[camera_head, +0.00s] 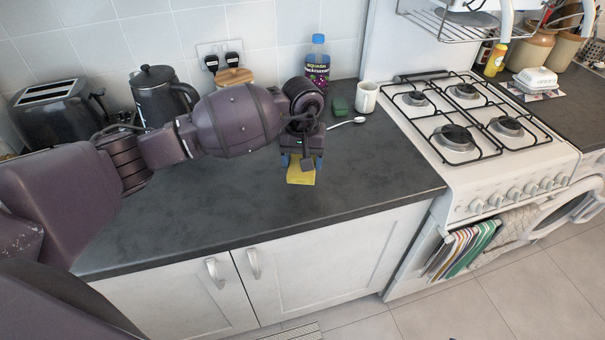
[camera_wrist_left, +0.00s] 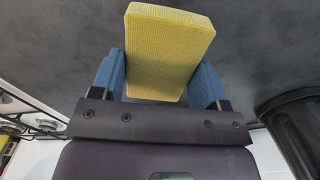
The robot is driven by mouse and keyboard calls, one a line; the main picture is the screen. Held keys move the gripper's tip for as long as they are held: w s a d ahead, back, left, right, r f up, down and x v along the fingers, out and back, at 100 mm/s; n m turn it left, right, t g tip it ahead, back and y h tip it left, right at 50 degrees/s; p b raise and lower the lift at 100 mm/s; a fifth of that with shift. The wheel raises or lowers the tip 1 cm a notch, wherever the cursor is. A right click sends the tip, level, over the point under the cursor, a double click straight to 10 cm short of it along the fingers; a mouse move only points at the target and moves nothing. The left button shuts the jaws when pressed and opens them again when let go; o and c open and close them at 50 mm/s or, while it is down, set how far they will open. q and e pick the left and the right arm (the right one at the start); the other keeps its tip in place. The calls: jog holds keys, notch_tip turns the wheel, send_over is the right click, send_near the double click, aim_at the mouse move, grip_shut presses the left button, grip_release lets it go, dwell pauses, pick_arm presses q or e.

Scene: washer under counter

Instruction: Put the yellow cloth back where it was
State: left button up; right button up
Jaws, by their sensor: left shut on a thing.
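The yellow cloth (camera_head: 301,176) is a small, flat, block-like piece over the dark countertop, near the middle of the head view. My left gripper (camera_head: 301,162) is above it, pointing down, with blue fingertips on either side of it. In the left wrist view the yellow cloth (camera_wrist_left: 165,50) sits between the two blue fingers of my left gripper (camera_wrist_left: 160,78), which is shut on it. I cannot tell whether the cloth touches the counter. My right gripper is not in view.
Behind the gripper are a squash bottle (camera_head: 317,64), a green sponge (camera_head: 340,106), a white spoon (camera_head: 346,123) and a white mug (camera_head: 366,97). A gas hob (camera_head: 468,115) is on the right. A kettle (camera_head: 158,98) and toaster (camera_head: 58,115) stand back left. The front counter (camera_head: 225,215) is clear.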

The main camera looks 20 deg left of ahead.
pick_arm(q)
jog(key=shift+f, duration=2.9)
jog(key=o, duration=0.8)
jog(key=shift+o, duration=0.2)
notch_tip(320, 180, up, 11)
jog(key=shift+f+b, duration=0.2)
jog(key=shift+b, duration=0.4)
jog(key=shift+r, duration=0.75)
